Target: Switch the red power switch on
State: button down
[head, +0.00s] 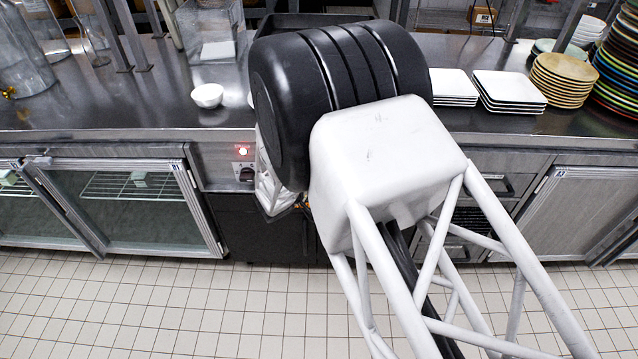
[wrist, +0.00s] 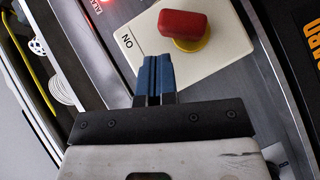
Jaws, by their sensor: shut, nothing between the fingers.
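The red power switch (wrist: 183,23) shows at the top of the wrist view. It is a red handle on a round yellow base (wrist: 192,43), on a cream plate (wrist: 150,37). The handle lies roughly crosswise in that view. The word ON is printed on the plate, upside down, to the lower left of the handle. My gripper (wrist: 156,62) has blue fingers pressed together, with nothing between them. The fingertips overlap the plate just below the handle, apart from it in the picture; contact with the plate cannot be told. In the head view my arm hides most of the gripper.
A red light (head: 242,152) glows on the counter front, above a dark knob (head: 246,174). A glass-door fridge (head: 130,205) stands left of it. The counter above holds a white bowl (head: 207,95), white plates (head: 510,88) and tan plates (head: 563,75). The tiled floor is clear.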

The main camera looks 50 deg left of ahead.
jog(key=s+r, duration=0.6)
jog(key=s, duration=0.4)
jog(key=shift+s+a+r, duration=0.15)
jog(key=shift+s, duration=0.05)
jog(key=shift+w, duration=0.1)
dwell(0.4)
